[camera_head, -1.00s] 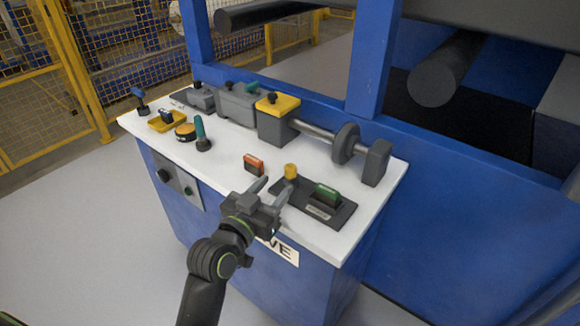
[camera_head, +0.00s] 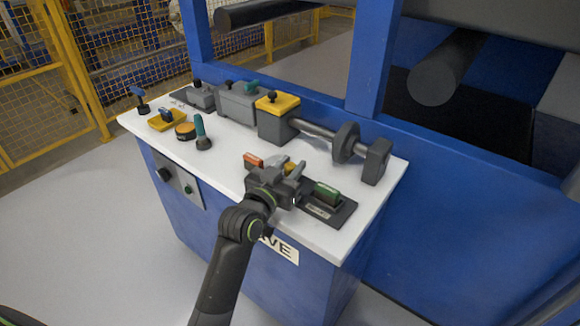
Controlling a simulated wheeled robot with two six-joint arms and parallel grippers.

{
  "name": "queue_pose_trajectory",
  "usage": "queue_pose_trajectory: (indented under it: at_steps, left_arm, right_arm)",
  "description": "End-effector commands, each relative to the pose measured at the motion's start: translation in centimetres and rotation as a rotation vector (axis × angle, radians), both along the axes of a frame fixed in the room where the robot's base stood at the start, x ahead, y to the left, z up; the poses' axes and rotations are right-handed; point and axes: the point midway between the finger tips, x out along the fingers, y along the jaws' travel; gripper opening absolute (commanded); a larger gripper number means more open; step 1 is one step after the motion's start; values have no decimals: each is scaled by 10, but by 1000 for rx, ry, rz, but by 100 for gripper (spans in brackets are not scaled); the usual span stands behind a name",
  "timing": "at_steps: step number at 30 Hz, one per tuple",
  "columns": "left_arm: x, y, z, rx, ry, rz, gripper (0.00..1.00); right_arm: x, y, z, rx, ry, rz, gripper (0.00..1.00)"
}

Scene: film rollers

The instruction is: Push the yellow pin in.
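The yellow pin (camera_head: 289,166) stands on the dark base plate (camera_head: 341,214) near the front of the white console top. It is mostly hidden behind my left gripper, and only a bit of yellow shows. My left gripper (camera_head: 288,163) is at the pin, with one finger on each side of it in the picture. I cannot tell whether the fingers touch it or how deep the pin sits. My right gripper is not in view.
A green block (camera_head: 327,193) sits on the same plate, right of my gripper. An orange block (camera_head: 253,161) is close on the left. A grey roller shaft (camera_head: 318,130) with a disc lies behind. A teal-topped knob (camera_head: 201,133) stands farther left.

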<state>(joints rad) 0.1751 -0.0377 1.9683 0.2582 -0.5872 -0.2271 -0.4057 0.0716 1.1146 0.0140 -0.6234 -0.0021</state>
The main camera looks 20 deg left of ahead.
Motion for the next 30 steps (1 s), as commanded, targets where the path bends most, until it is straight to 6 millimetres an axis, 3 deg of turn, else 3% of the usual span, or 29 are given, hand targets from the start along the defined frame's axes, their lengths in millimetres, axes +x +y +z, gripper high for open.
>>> queue_pose_trajectory:
  at_steps: [1,6,15,19,27,28,30]
  left_arm:
    - [0,0,0,0,0,0,22]
    - [0,0,0,0,0,0,0]
    - [0,0,-8,-2,2,-1,0]
    - [0,0,-17,-2,1,0,0]
    - [0,0,-16,-1,0,0,0]
    - [0,0,-16,-2,0,0,29]
    - [0,0,-16,-1,0,0,38]
  right_arm:
    - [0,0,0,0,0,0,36]
    - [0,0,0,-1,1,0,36]
    - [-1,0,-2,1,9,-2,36]
    - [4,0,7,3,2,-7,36]
    - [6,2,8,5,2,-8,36]
    - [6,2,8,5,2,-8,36]
    - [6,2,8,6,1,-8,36]
